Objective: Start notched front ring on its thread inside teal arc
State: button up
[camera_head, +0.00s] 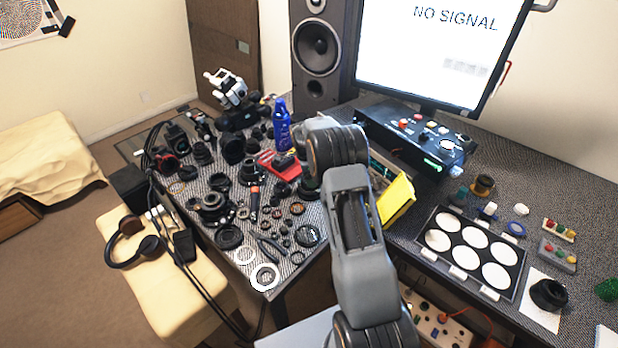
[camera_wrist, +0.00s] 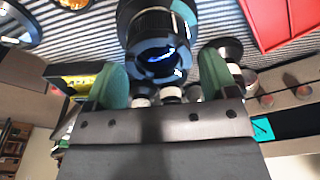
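In the wrist view a dark lens barrel (camera_wrist: 150,18) stands over the striped mat, with a teal arc (camera_wrist: 184,12) along its right side. A dark notched ring (camera_wrist: 134,59) shows at the barrel's near end, around a bluish glass reflection. My gripper (camera_wrist: 161,66) has its two green-padded fingers apart, one on each side of this ring. The ring almost fills the space between them. I cannot tell whether the pads touch it, or whether it is seated on the barrel. In the head view my arm hides the gripper and this barrel.
Several lens parts and rings crowd the desk left of my arm, with a blue bottle (camera_head: 282,124) and a red tray (camera_head: 282,170) among them. A yellow panel (camera_head: 397,198) stands close right of my arm. A tray with white discs (camera_head: 437,216) lies further right.

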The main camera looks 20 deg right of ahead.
jog(key=o, duration=0.3)
jog(key=shift+s+f, duration=0.1)
jog(key=shift+f, duration=0.25)
jog(key=shift+o, duration=0.2)
